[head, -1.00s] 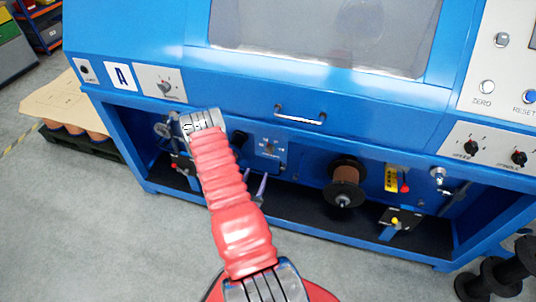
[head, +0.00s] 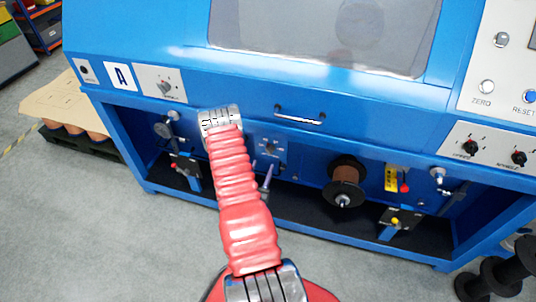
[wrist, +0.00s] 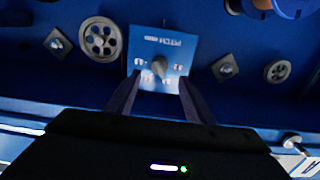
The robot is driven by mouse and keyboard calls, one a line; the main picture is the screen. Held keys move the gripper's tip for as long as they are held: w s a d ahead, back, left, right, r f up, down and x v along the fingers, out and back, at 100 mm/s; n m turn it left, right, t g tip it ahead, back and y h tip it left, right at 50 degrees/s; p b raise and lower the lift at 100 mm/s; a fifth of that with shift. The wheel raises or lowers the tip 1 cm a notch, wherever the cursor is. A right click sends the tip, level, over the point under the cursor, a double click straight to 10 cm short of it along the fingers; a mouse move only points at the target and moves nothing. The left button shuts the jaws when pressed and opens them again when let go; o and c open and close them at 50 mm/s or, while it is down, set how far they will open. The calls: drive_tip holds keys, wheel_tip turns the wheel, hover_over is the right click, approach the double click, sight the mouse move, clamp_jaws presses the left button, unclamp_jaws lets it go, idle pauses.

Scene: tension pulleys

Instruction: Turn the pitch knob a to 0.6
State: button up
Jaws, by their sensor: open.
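The pitch knob (wrist: 159,65) is a small dark knob on a pale blue plate (wrist: 176,42) that reads PITCH upside down in the wrist view. Marks surround it, but its exact setting is too blurred to read. The knob also shows in the head view (head: 271,148), just right of my arm, on the machine's recessed blue panel. My gripper (wrist: 160,77) is open and empty. Its two dark fingers reach toward the plate, one on either side of the line to the knob. The knob appears just beyond the fingertips, apart from them. In the head view my arm hides much of the gripper.
A brown spool (head: 345,181) stands right of the knob. The door handle (head: 300,114) and blue cover edge lie above the recess.

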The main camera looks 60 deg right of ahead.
sight(269, 149)
drive_tip(key=w+d, duration=0.1)
drive_tip(key=d, duration=0.7)
drive_tip(key=shift+w+d, duration=0.15)
drive_tip(key=shift+d, duration=0.1)
drive_tip(key=shift+c, duration=0.7)
drive_tip(key=c, duration=0.9)
drive_tip(key=shift+w+d, duration=0.1)
